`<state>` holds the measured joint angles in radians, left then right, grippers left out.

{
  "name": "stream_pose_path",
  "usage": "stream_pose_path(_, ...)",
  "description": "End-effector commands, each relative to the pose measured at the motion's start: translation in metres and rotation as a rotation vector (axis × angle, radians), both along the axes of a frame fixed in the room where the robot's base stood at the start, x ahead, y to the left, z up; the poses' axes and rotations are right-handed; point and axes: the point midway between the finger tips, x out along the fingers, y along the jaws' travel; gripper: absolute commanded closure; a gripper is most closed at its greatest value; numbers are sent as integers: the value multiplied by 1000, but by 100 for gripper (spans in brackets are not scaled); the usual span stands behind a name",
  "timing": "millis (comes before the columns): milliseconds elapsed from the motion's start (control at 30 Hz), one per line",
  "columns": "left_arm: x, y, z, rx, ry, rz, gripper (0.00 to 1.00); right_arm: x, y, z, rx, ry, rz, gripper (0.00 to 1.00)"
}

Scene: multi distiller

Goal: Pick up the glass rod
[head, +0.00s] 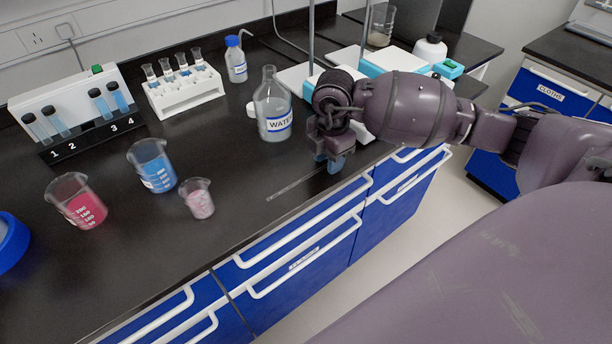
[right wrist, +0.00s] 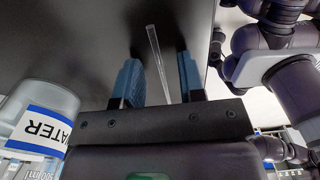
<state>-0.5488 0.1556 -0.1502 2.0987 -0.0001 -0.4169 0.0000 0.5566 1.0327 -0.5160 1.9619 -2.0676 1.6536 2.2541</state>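The glass rod (head: 292,187) is thin and clear and lies on the black bench top near its front edge. Its right end runs toward my right gripper (head: 330,163), which is low over the bench and partly hides it. In the right wrist view the rod (right wrist: 156,55) passes between the two blue fingers of my right gripper (right wrist: 159,78). The fingers are apart, with a visible gap on each side of the rod. I cannot tell the exact height of the fingertips above the bench. My left gripper is not in view.
A WATER bottle (head: 272,108) stands just left of my right gripper. A small pink beaker (head: 198,200), a blue beaker (head: 153,168) and a red beaker (head: 77,203) stand further left. Stands and a white bottle (head: 430,50) are behind my arm.

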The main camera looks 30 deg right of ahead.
Motion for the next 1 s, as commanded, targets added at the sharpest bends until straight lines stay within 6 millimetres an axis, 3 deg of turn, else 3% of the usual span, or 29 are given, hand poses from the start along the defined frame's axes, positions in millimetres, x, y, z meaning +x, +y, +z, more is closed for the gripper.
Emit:
stream_pose_path(267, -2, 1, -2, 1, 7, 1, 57, 0, 0, -1, 0, 0, 0, 64)
stream_pose_path(500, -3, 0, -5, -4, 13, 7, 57, 0, 0, -2, 0, 1, 0, 99)
stream_pose_path(533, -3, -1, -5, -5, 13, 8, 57, 0, 0, -2, 0, 1, 0, 100)
stream_pose_path(1000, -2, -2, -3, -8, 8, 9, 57, 0, 0, -2, 0, 1, 0, 100)
